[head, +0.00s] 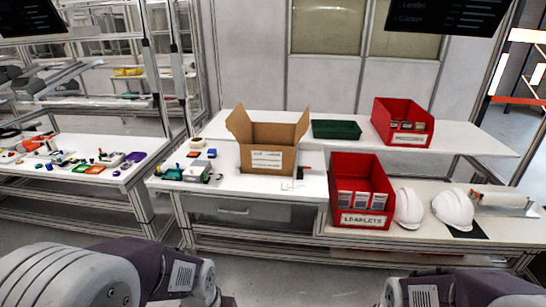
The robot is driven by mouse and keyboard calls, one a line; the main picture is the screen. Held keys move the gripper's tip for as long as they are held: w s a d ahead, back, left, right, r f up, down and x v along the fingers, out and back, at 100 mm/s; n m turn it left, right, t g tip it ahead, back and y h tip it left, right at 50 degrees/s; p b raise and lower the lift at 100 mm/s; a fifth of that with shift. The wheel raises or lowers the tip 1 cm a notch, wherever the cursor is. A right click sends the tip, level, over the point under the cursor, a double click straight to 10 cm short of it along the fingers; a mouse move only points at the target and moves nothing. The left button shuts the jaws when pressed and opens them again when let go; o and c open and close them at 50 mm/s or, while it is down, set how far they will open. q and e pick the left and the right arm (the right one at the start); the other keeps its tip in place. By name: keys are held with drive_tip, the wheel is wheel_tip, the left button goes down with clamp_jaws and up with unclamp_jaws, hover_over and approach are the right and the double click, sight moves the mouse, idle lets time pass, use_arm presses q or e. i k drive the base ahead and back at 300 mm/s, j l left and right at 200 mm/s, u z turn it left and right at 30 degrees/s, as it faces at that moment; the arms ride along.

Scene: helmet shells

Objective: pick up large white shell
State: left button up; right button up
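Two white helmet shells sit on the right part of the workbench in the head view. The right one (453,209) looks larger and rests partly on a dark mat. The left one (408,208) looks narrower and stands close beside the red leaflets bin. My two arms show only as grey and dark links at the bottom left and bottom right. Both of my grippers are out of the picture, and nothing of the arms is near the shells.
An open cardboard box (267,162), a green tray (336,129) and another red bin (384,126) stand further back. Grey floor lies before the bench.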

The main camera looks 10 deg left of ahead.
sight(452, 206)
drive_tip(key=i+l+z, duration=0.35)
drive_tip(key=l, duration=0.25)
drive_tip(key=i+l+z, duration=0.3)
drive_tip(key=i, duration=0.35)
drive_tip(key=i+l+z, duration=0.35)
drive_tip(key=i, duration=0.25)
drive_tip(key=l, duration=0.1)
